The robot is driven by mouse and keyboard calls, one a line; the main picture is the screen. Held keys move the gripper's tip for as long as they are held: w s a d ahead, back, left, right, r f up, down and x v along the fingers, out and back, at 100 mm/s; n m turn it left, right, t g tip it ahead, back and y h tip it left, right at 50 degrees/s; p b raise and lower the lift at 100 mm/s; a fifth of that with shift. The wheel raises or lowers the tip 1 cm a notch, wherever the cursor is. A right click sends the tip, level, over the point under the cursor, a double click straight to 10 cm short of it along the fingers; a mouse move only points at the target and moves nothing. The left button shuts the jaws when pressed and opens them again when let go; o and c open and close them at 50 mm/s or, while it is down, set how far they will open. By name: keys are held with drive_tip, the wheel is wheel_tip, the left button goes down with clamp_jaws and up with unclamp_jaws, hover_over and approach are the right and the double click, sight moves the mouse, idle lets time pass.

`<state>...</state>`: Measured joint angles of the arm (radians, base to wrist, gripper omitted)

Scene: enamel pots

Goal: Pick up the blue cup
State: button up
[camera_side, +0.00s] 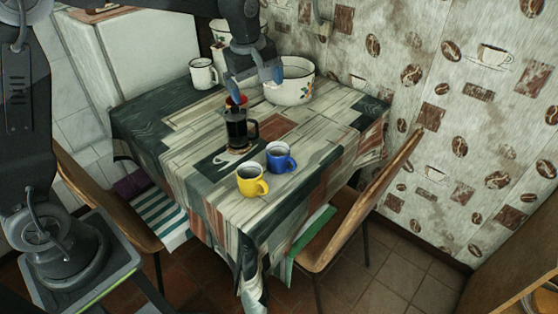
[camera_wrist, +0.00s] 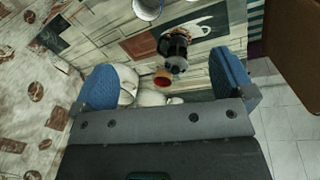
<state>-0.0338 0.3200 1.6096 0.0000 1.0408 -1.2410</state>
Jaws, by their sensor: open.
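The blue cup (camera_side: 281,158) stands upright on the table, just behind and right of the yellow cup (camera_side: 251,181). In the wrist view a cup with a pale inside and bluish rim (camera_wrist: 148,9) is cut by the top edge; its place fits the blue cup. My gripper (camera_side: 256,82) has blue finger pads set wide apart, with nothing between them. It hangs above the far part of the table, behind the blue cup and well apart from it. The pads also show in the wrist view (camera_wrist: 166,80).
A white enamel pot (camera_side: 290,92) and a white mug (camera_side: 203,74) stand at the back.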

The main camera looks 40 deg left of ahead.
drive_tip(key=w+a+f+n+g, duration=0.1)
drive_tip(key=w+f+n, duration=0.35)
drive_tip(key=f, duration=0.25)
drive_tip(key=w+f+n+g, duration=0.1)
drive_tip(key=w+f+n, duration=0.2)
drive_tip(key=w+f, duration=0.3)
approach(279, 154)
drive_tip(key=s+d+f, duration=0.2)
drive_tip(key=d, duration=0.1)
drive_tip(key=shift+s+a+f, duration=0.15)
drive_tip(key=shift+a+f, duration=0.05)
drive_tip(key=shift+f, duration=1.1)
drive_tip(key=shift+s+a+f, duration=0.1)
drive_tip(key=shift+a+f, duration=0.05)
drive_tip(key=shift+f, duration=1.1)
drive_tip(key=shift+c, duration=0.4)
drive_tip(key=shift+r, duration=0.1)
drive_tip(key=c, duration=0.9)
